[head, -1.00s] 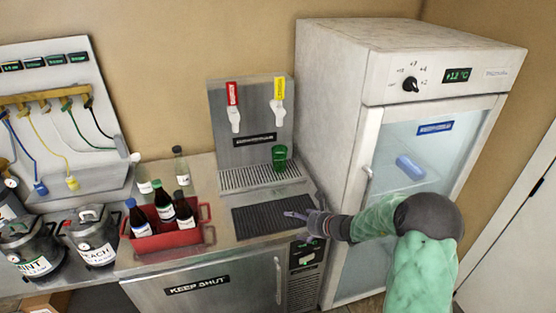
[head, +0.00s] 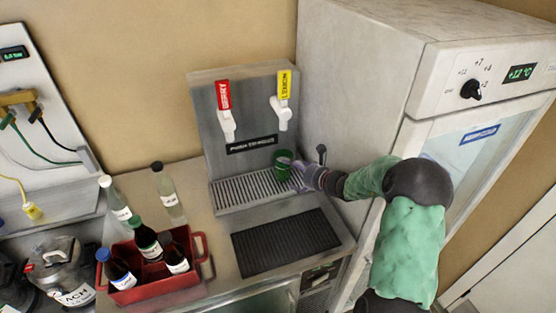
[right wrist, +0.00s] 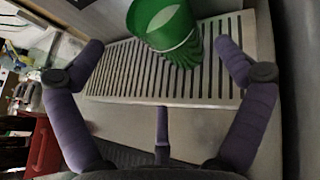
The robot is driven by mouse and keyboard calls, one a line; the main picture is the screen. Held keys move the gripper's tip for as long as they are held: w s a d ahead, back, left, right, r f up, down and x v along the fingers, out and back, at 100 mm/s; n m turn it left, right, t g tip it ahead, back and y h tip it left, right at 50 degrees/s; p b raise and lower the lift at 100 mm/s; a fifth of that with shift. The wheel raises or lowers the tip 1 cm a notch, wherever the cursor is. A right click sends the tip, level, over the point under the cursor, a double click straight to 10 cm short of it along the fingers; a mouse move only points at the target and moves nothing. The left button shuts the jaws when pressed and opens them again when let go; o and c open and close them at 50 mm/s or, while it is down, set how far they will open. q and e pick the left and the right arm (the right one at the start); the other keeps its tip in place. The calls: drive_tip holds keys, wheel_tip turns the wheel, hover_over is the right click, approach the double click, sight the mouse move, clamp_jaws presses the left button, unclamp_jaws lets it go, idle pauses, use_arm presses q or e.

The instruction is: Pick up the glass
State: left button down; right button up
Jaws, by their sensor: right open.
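The green glass (head: 283,166) stands upright on the slatted drip tray, below the tap with the yellow handle. In the right wrist view the glass (right wrist: 160,22) is near the top centre, its upper part cut by the frame edge. My right gripper (head: 300,176) is open and right beside the glass in the head view. In the right wrist view its two fingers (right wrist: 159,50) are spread wide, one on each side of the glass's line and clear of it. My left gripper is in neither view.
The dispenser (head: 240,165) has a red-handled tap (head: 224,105) and a yellow-handled tap (head: 283,98) over the drip tray (head: 232,193). A black ribbed mat (head: 285,243) is clear. A red crate of bottles (head: 150,285) stands left; the fridge (head: 365,80) stands right.

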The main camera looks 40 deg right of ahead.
sight(286, 167)
drive_tip(key=shift+x, duration=0.9)
drive_tip(key=b+x, duration=0.1)
drive_tip(key=x, duration=0.2)
drive_tip(key=b+x, duration=0.1)
drive_tip(key=x, duration=0.1)
drive_tip(key=shift+w+d+f, duration=0.15)
drive_tip(key=shift+w+f, duration=0.1)
drive_tip(key=shift+w, duration=0.1)
drive_tip(key=c, duration=1.3)
